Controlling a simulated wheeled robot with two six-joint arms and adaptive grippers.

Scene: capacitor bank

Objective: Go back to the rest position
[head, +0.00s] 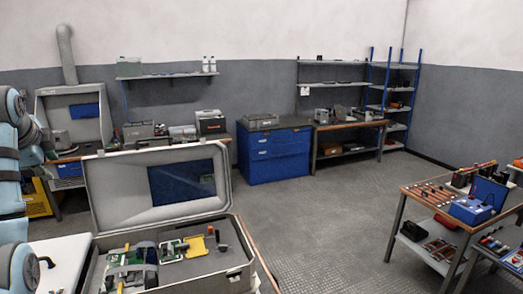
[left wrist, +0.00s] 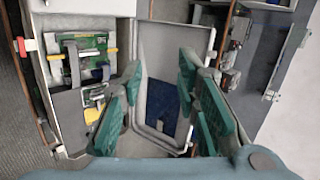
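My left gripper (left wrist: 158,98) shows in the left wrist view with its green finger pads spread wide apart and nothing between them. Past the fingers is the open grey case's lid (left wrist: 192,45). In the head view, links of my left arm stand at the left edge, and I cannot make out the fingers there. The open case (head: 250,272) is at the front, its lid (head: 118,195) raised, with a green circuit board (head: 113,276), a yellow piece (head: 196,247) and other parts in its foam. My right gripper is not in view.
A workbench (head: 398,240) at the right carries a blue box (head: 471,209) and tools. A blue cabinet (head: 277,168), shelves (head: 335,84) and benches line the far wall. The floor (head: 320,215) between is clear.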

